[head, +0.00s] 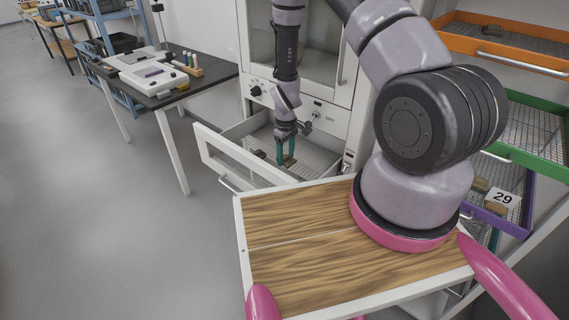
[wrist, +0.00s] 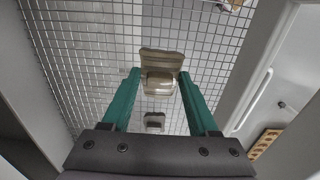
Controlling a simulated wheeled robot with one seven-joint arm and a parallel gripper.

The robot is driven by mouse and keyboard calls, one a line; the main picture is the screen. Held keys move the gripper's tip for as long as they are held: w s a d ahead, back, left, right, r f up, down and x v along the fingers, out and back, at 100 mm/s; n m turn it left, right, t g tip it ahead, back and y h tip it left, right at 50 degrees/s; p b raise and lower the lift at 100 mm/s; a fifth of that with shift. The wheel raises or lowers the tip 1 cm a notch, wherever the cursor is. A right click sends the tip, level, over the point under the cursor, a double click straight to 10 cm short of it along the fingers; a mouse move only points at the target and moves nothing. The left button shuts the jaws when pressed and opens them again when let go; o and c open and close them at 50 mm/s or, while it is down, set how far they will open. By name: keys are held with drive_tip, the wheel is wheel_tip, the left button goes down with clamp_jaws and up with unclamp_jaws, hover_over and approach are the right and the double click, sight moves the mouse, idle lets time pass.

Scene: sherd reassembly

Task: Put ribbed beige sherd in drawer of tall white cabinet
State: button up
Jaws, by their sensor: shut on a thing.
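My gripper (wrist: 160,82) has green fingers and is shut on the ribbed beige sherd (wrist: 161,62), which shows between the fingertips in the wrist view. In the head view my gripper (head: 286,153) points down into the open drawer (head: 212,157) of the tall white cabinet (head: 335,107), with the sherd (head: 289,160) at its tips. The drawer has a wire mesh floor (wrist: 90,60). Whether the sherd touches the mesh I cannot tell.
Another small brown piece (head: 260,154) lies in the drawer. A wood-topped surface (head: 290,215) is in front. Orange (head: 500,48), green (head: 525,163) and purple (head: 518,218) drawers stand open at right. A dark table (head: 165,92) is at left, with clear floor below.

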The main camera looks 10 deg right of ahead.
sight(286, 160)
drive_tip(key=shift+f, duration=2.25)
drive_tip(key=o, duration=1.4)
drive_tip(key=shift+f, duration=0.15)
